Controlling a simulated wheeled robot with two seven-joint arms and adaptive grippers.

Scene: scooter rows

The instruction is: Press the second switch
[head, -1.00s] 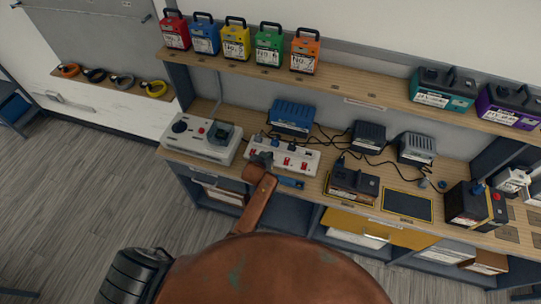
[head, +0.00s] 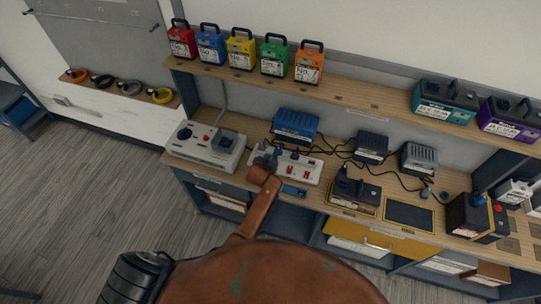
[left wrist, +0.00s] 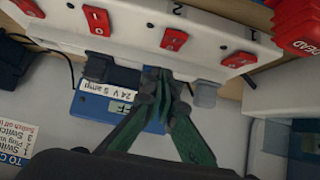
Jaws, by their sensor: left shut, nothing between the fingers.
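In the left wrist view the strip (left wrist: 130,28) runs across the top. A "2" is printed near the middle switch. My left gripper (head: 265,160) is at the strip's left part; in the wrist view its green fingers (left wrist: 158,74) are shut and empty, just below the middle switch. I cannot tell whether they touch the strip.
A blue meter (left wrist: 88,108) labelled 24 V 5 amp is beside the fingers. A grey control box (head: 205,146) stands left of the strip, a blue charger (head: 296,125) behind it. Black cables run across the bench. Coloured battery packs (head: 241,48) stand on the shelf above.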

